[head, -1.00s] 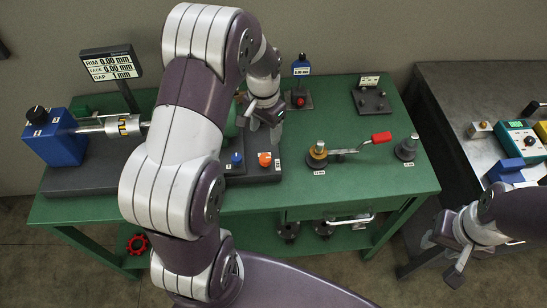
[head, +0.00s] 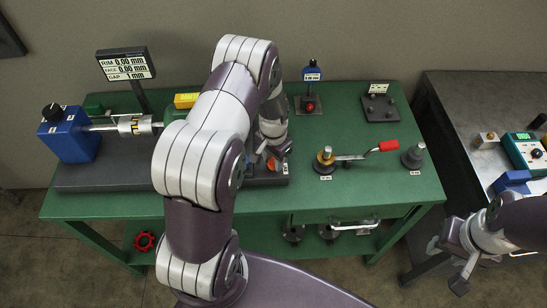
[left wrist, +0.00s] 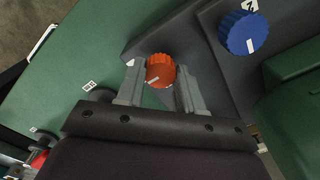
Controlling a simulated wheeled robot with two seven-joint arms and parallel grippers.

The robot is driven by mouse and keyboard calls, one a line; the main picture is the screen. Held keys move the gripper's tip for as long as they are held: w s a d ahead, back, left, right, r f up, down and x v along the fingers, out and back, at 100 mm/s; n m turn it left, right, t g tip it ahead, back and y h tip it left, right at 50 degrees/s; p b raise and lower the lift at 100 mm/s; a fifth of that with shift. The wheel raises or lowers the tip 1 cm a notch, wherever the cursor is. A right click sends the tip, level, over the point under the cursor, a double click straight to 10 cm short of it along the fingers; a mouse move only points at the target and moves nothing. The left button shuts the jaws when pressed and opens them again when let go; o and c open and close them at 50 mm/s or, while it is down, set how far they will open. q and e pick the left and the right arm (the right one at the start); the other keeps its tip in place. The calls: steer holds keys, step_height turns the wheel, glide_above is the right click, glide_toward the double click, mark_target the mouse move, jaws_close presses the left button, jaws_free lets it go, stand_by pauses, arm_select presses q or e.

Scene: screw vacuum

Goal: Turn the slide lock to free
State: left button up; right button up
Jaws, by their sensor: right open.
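In the left wrist view an orange knob (left wrist: 161,71) with a white pointer mark sits between the two grey fingers of my left gripper (left wrist: 161,82). The fingers stand on either side of it; I cannot tell whether they press on it. A blue knob (left wrist: 243,32) with a white mark is on the same dark base, to the upper right. In the head view my left gripper (head: 272,155) is over the base's right end, partly covering the orange knob (head: 271,164). No readable label shows which knob is the slide lock. My right gripper (head: 447,262) is open and empty, off the bench's right side.
The green bench (head: 345,190) holds a blue block with a black knob (head: 70,138) and a gauge display (head: 125,64). A red-handled lever (head: 360,153) and a grey post (head: 413,156) stand on the right. A grey table (head: 455,95) is further right.

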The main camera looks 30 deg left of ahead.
arm_select(q)
steer(key=shift+c, duration=1)
steer(key=n, duration=0.8)
steer(key=shift+n, duration=0.4)
steer(key=n, duration=0.4)
steer(key=shift+w, duration=0.1)
steer(key=shift+r+n, duration=0.1)
steer(key=shift+n, duration=2.4)
